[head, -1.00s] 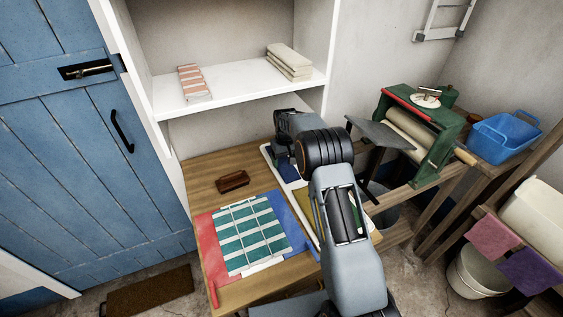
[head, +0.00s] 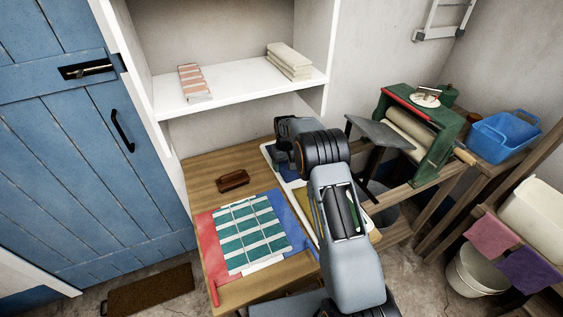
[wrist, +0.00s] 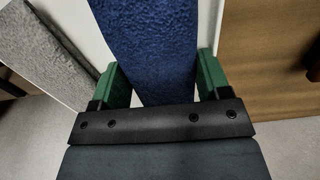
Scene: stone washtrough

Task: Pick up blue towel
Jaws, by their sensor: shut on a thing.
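The blue towel (wrist: 150,40) is dark blue and fuzzy. In the wrist view it runs from the top edge down between the two green fingers of my gripper (wrist: 163,70). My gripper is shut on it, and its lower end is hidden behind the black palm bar. In the head view my arm reaches over the right part of the wooden table and hides my fingers and most of the towel. A white-rimmed tray (head: 300,198) shows beside and under my arm there.
A white shelf (head: 240,88) stands above. A green mangle (head: 425,130) and blue tub (head: 503,137) stand to the right.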

